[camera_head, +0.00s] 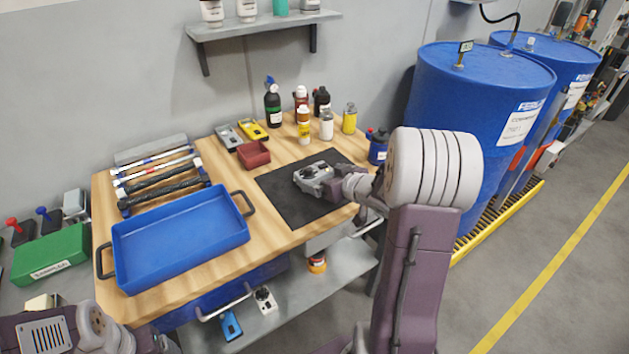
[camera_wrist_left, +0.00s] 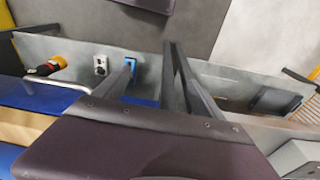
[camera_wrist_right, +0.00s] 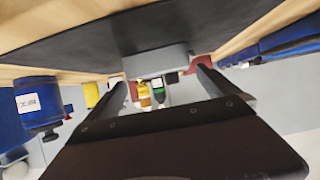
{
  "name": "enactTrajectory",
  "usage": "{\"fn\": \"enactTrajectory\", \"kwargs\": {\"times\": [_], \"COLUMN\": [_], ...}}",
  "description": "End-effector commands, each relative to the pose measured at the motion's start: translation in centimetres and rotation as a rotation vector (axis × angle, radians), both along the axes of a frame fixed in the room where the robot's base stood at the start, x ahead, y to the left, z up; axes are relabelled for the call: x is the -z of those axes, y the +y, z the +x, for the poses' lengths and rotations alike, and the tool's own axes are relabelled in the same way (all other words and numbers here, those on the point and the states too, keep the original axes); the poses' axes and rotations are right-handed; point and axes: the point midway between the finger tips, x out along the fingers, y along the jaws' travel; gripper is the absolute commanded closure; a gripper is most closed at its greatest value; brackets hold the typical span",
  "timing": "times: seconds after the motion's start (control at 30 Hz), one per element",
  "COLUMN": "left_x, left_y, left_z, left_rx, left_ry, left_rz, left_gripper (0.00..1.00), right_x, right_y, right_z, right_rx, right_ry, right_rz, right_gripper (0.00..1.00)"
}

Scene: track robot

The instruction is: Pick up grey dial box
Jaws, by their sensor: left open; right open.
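The grey dial box (camera_head: 312,176) lies on the black mat (camera_head: 283,198) at the right of the wooden workbench, its dark dials on top. My right gripper (camera_head: 338,178) is low over the mat at the box's right side, partly hidden by my wrist. In the right wrist view, the box (camera_wrist_right: 157,60) shows beyond and between the spread fingers (camera_wrist_right: 162,82). I cannot tell whether they touch it. My left gripper (camera_wrist_left: 157,66) is open and empty, over the lower shelf in its own view; in the head view only part of the left arm shows.
A blue tray (camera_head: 180,241) fills the bench's left front. A red bin (camera_head: 253,155) and several bottles (camera_head: 303,123) stand behind the mat. A blue container (camera_head: 378,150) stands at the mat's right back. Another dial device (camera_head: 265,299) lies on the lower shelf (camera_head: 300,300).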

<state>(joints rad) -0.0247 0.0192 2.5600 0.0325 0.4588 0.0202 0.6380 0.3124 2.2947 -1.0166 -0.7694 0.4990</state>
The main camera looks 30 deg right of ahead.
Motion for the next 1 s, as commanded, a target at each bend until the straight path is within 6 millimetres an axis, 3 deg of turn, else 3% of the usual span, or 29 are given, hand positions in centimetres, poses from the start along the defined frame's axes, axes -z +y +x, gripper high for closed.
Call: {"fn": "enactTrajectory", "kwargs": {"times": [0.13, 0.4, 0.63, 0.67, 0.83, 0.9, 1.0], "left_x": [0.4, 1.6, 1.5, 1.5, 1.5, 1.5, 1.5], "left_y": [0.0, 0.0, 0.0, 0.0, 0.0, 0.0, 0.0], "left_z": [0.0, 0.0, 0.0, 0.0, 0.0, 0.0, 0.0], "left_rx": [0.000, 0.000, 0.000, 0.000, 0.000, 0.000, 0.000], "left_ry": [0.000, 0.000, 0.000, 0.000, 0.000, 0.000, 0.000], "left_rz": [0.000, 0.000, 0.000, 0.000, 0.000, 0.000, 0.000], "left_gripper": [0.20, 0.20, 0.20, 0.20, 0.20, 0.20, 0.20], "right_x": [0.6, 2.3, 2.3, 2.3, 2.3, 2.2, 2.2], "right_y": [0.1, 0.3, 0.3, 0.3, 0.3, 0.3, 0.3], "right_z": [0.6, 4.5, 4.8, 4.8, 4.7, 4.8, 4.8], "right_rx": [-0.002, 0.000, 0.000, 0.000, 0.000, 0.000, 0.000], "right_ry": [0.005, 0.004, 0.004, 0.004, 0.004, 0.002, 0.003], "right_rz": [0.003, 0.001, 0.001, 0.001, 0.001, 0.001, 0.001], "right_gripper": [0.00, 0.00, 0.00, 0.06, 0.53, 0.65, 0.65]}}
